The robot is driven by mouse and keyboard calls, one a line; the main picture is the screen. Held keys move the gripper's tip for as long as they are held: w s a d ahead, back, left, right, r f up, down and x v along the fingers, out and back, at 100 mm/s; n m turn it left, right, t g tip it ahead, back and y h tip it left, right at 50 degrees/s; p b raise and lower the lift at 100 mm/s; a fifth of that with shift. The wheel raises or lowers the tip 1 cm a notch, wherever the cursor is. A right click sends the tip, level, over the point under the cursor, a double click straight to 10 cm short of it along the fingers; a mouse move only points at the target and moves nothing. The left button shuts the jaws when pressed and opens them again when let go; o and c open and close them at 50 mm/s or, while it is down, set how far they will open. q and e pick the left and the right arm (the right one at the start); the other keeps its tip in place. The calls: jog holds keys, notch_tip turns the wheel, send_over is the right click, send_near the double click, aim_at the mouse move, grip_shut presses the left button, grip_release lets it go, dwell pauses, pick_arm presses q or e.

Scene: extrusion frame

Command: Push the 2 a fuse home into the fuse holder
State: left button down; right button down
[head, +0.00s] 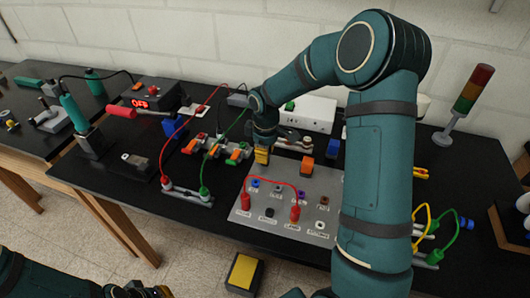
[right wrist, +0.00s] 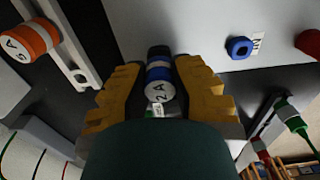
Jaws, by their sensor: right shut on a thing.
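The 2 A fuse (right wrist: 160,82), a blue cylinder with a white end marked "2 A", is between the yellow fingers of my right gripper (right wrist: 158,100), which is shut on it. In the head view my right gripper (head: 262,157) is low at the back left edge of the grey panel (head: 270,222), and the fuse cannot be made out there. A dark ring (right wrist: 158,52) shows at the fuse's far end. I cannot tell whether it is the fuse holder or how deep the fuse sits. My left gripper (head: 140,291) is partly cut off at the bottom edge.
A red lead (head: 272,180) arches over the panel, close to my right gripper. Orange and green connectors (head: 212,150) stand to its left. A stack light (head: 468,100) stands far right.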

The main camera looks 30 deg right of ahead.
jog(key=shift+f+b, duration=0.3)
jog(key=shift+f, duration=0.2)
jog(key=c, duration=0.9)
grip_release()
notch_tip(320, 180, up, 12)
jog(key=shift+r, duration=0.1)
